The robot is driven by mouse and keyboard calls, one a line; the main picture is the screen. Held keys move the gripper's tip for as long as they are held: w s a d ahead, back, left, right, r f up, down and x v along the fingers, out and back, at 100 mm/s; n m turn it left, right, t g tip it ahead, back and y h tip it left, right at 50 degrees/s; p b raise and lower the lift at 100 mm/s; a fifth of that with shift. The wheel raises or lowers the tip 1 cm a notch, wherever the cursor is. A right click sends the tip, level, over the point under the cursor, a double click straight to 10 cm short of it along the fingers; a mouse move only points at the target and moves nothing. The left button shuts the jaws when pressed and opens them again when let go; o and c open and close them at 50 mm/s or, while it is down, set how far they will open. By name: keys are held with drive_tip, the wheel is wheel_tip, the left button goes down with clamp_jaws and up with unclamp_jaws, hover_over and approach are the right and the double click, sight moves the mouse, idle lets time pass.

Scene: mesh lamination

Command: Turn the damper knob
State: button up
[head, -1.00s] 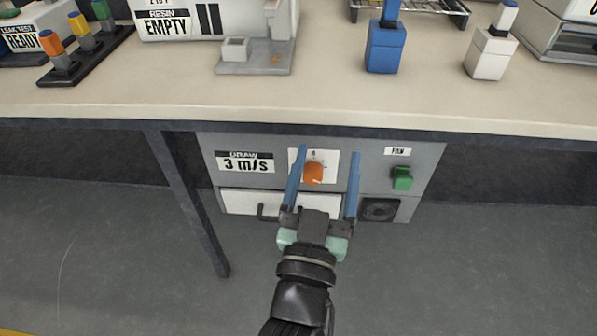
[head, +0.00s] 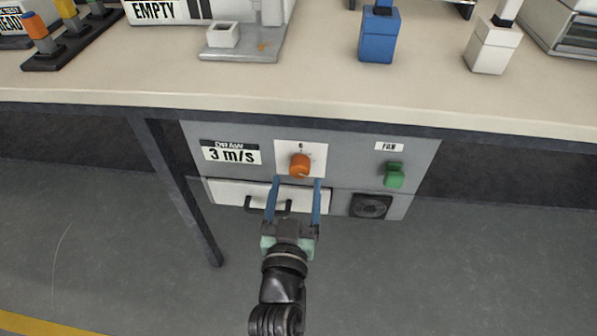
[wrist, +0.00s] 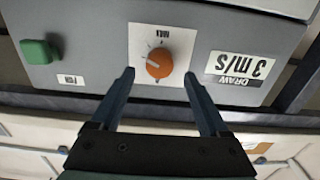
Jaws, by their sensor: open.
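The orange damper knob (head: 300,165) sits on a white dial plate on the grey panel under the bench. It also shows in the wrist view (wrist: 159,63), upside down, with a pale pointer mark and a scale around it. My gripper (head: 296,184) is open and empty. In the head view its blue fingertips are just below the knob, in front of the drawer. In the wrist view the fingers (wrist: 158,74) point toward the panel on either side of the knob's line, apart from it.
A "DRAW 3 m/s" display (head: 230,152) is left of the knob. A green fan switch (head: 394,175) and a round vent (head: 370,206) are to the right. A white drawer (head: 230,192) with a dark handle is below. The bench top (head: 300,95) overhangs the panel.

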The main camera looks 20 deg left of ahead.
sight(298, 172)
drive_tip(key=shift+x, duration=2.2)
clamp_jaws()
